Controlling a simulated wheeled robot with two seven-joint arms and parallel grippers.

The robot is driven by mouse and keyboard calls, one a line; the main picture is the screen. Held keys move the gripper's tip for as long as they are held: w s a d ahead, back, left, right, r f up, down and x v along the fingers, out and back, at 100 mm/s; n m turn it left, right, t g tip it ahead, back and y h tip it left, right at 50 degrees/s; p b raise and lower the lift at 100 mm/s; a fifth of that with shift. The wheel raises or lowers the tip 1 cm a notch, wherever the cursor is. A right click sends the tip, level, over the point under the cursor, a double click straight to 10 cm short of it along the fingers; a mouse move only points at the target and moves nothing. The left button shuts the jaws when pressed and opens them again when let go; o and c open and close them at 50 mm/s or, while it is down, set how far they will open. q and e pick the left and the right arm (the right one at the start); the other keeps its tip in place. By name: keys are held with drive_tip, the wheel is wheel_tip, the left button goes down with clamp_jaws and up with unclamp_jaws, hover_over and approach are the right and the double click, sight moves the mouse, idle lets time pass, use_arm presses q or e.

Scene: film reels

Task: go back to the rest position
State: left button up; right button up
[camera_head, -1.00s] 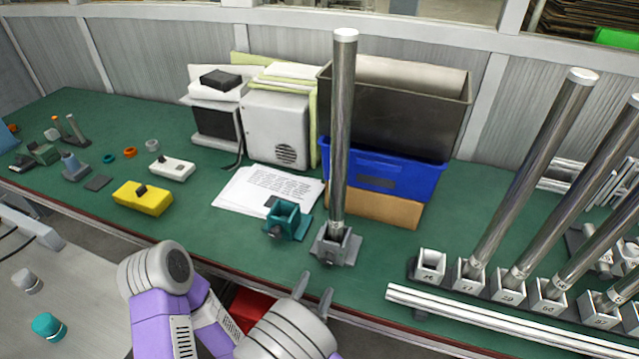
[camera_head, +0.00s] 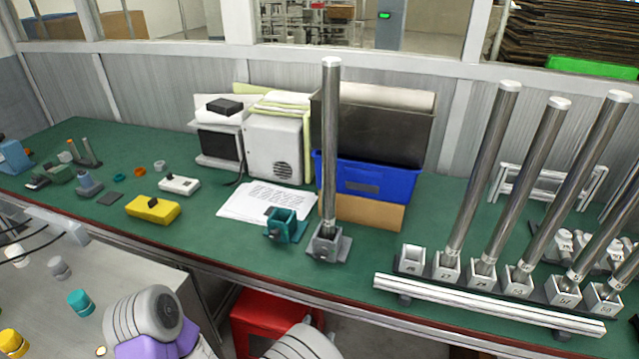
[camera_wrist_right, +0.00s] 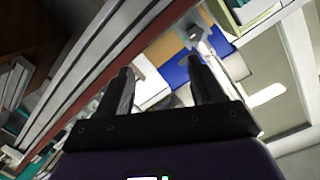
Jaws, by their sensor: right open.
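My right gripper (camera_wrist_right: 163,88) shows in the right wrist view with its two dark fingers apart and nothing between them. In the head view only rounded grey and purple links of mine show at the bottom edge, and no fingertips are visible. My left gripper is not in view. A tall metal tube (camera_head: 330,140) stands upright in a grey holder (camera_head: 327,244) on the green workbench (camera_head: 215,235). Several more tubes stand in a row of numbered square sockets (camera_head: 480,272) at the right.
The bench's front edge (camera_head: 240,267) runs across in front of me. A teal holder (camera_head: 284,226), a yellow box (camera_head: 152,209) and a blue bin (camera_head: 368,180) are on it. A red box (camera_head: 272,318) is below. A grey side table (camera_head: 110,285) stands at lower left.

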drive_tip(key=s+d+f+n+g+y+p, duration=0.2)
drive_tip(key=d+f+n+g+y+p, duration=0.15)
drive_tip(key=d+f+g, duration=0.55)
use_arm(q)
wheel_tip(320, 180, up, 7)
drive_tip(key=p, duration=0.3)
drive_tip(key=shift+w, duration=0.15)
use_arm(e)
drive_tip(key=s+f+n+g+y, duration=0.1)
drive_tip(key=s+g+y, duration=0.1)
drive_tip(key=s, duration=0.5)
drive_tip(key=s+d+f+n+g+y, duration=0.1)
drive_tip(key=s+f+n+g+y, duration=0.1)
drive_tip(key=s, duration=0.5)
drive_tip(key=shift+s+d+f+g+y, duration=0.15)
drive_tip(key=shift+s+d+g+y, duration=0.1)
drive_tip(key=shift+g+y, duration=0.6)
drive_tip(key=shift+n, duration=0.25)
